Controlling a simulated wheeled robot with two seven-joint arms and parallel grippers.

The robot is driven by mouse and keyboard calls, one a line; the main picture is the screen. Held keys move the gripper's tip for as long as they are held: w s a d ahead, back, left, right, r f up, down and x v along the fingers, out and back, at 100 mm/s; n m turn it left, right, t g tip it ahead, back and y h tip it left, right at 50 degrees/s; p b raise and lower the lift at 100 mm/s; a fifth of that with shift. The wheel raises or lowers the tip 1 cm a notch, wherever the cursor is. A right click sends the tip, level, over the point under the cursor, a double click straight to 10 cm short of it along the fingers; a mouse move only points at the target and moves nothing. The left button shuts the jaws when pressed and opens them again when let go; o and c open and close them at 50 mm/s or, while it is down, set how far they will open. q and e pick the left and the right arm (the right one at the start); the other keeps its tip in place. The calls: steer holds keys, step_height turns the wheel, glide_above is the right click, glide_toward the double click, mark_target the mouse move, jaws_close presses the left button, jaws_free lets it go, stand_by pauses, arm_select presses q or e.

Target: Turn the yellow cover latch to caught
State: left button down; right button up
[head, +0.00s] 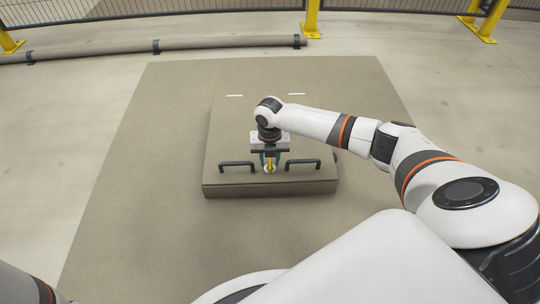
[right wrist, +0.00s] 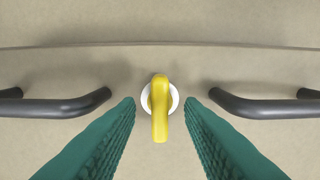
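The yellow cover latch (head: 269,168) sits on a white round base near the front edge of the beige cover (head: 225,145), between two dark handles. In the right wrist view the yellow latch (right wrist: 159,108) points straight down the picture from its white disc (right wrist: 174,97). My right gripper (head: 270,160) is over the latch. In the right wrist view its two green fingers (right wrist: 160,105) stand apart, one on each side of the latch, with a gap on both sides. It is open and empty. The left gripper is not in view.
A dark left handle (head: 238,164) and a dark right handle (head: 303,162) stand on the cover close beside the gripper. Two white marks lie near the cover's far edge. A pipe (head: 130,48), yellow posts (head: 312,18) and a fence are at the back. The floor around is clear.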

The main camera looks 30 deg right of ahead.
jaws_close()
steer(key=shift+r+n+p, duration=0.2)
steer(key=shift+n+p, duration=0.45)
steer(key=shift+n, duration=0.55)
steer(key=shift+f+n, duration=0.15)
steer(key=shift+n, duration=0.95)
steer(key=shift+n+p, duration=0.3)
steer(key=shift+n, duration=0.5)
steer(key=n, duration=0.3)
steer(key=shift+o, duration=0.6)
jaws_free()
